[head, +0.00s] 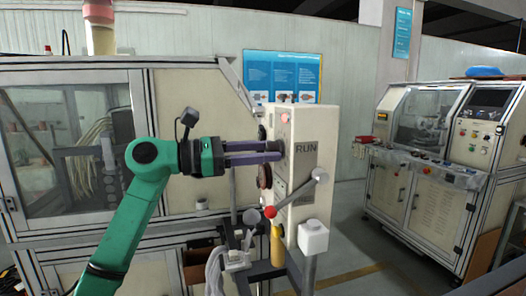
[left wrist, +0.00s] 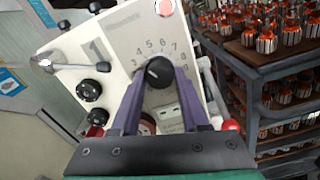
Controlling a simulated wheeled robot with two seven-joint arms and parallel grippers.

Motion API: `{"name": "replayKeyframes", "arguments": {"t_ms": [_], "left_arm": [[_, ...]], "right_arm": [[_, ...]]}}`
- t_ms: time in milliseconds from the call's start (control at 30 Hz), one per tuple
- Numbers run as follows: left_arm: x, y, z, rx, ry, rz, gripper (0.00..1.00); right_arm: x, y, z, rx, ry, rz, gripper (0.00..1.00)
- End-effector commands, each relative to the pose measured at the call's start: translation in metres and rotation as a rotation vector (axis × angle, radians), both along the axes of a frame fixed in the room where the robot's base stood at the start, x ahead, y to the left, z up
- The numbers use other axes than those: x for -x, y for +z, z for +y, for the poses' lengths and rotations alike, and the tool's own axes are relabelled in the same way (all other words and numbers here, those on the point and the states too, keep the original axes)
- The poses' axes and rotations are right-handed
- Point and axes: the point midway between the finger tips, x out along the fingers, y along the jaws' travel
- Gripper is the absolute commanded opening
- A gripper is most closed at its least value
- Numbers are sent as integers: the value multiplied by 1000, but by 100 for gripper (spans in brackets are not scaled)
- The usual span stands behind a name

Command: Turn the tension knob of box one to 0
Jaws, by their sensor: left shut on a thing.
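Box one (head: 308,130), a cream box marked "RUN" on its side, stands in the middle of the head view. The left wrist view shows its face (left wrist: 118,50) with a large "1". The tension knob (left wrist: 158,72) is black and round, with a ring of printed numbers around it. My left gripper (head: 279,151) reaches it from the left with long purple fingers. In the left wrist view the fingers (left wrist: 158,88) are shut on the knob, one on each side. I cannot tell which number the knob's mark points to. My right gripper is not in view.
A red-ball lever (head: 270,212) stands below my fingers. A rack of copper-wound parts (left wrist: 250,60) is at right in the wrist view.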

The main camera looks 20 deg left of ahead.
Motion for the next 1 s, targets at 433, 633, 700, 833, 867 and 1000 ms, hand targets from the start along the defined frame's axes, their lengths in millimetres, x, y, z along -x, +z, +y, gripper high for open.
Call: {"name": "replayKeyframes", "arguments": {"t_ms": [433, 633, 700, 833, 867, 1000], "left_arm": [[0, 2, 1, 162, 3, 253, 0], [1, 3, 0, 263, 2, 413, 0], [1, 3, 0, 300, 2, 471, 0], [1, 3, 0, 367, 2, 575, 0], [1, 4, 0, 382, 2, 599, 0], [1, 4, 0, 454, 2, 711, 0]], "right_arm": [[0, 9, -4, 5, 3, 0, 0], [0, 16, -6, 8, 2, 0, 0], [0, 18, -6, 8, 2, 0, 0], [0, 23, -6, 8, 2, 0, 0], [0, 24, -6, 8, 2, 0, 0], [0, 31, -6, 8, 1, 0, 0]]}}
